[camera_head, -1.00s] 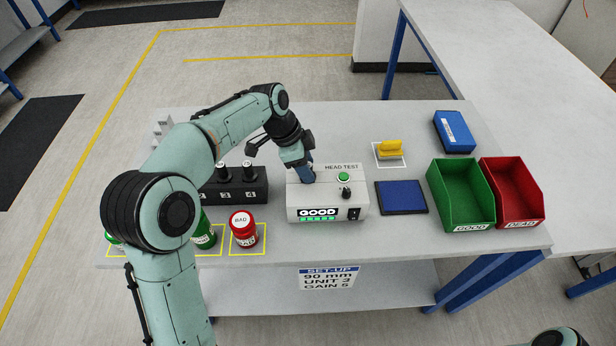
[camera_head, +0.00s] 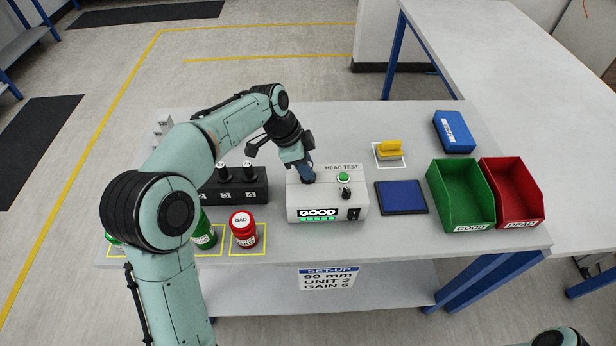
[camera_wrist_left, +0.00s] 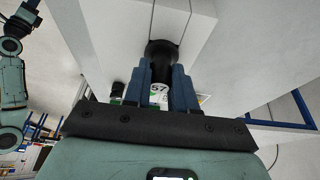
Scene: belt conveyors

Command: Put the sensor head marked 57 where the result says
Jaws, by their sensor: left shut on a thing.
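The green bin labelled GOOD (camera_head: 433,184) and the red bin, whose label seems to read DEAD (camera_head: 533,181), stand at the right. My right gripper is out of view.
A black numbered rack (camera_head: 235,195) holds other heads left of the tester. A red BAD container (camera_head: 243,229) and a green one (camera_head: 204,236) stand in front. A blue pad (camera_head: 401,198), yellow block (camera_head: 390,149) and blue box (camera_head: 454,132) lie to the right.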

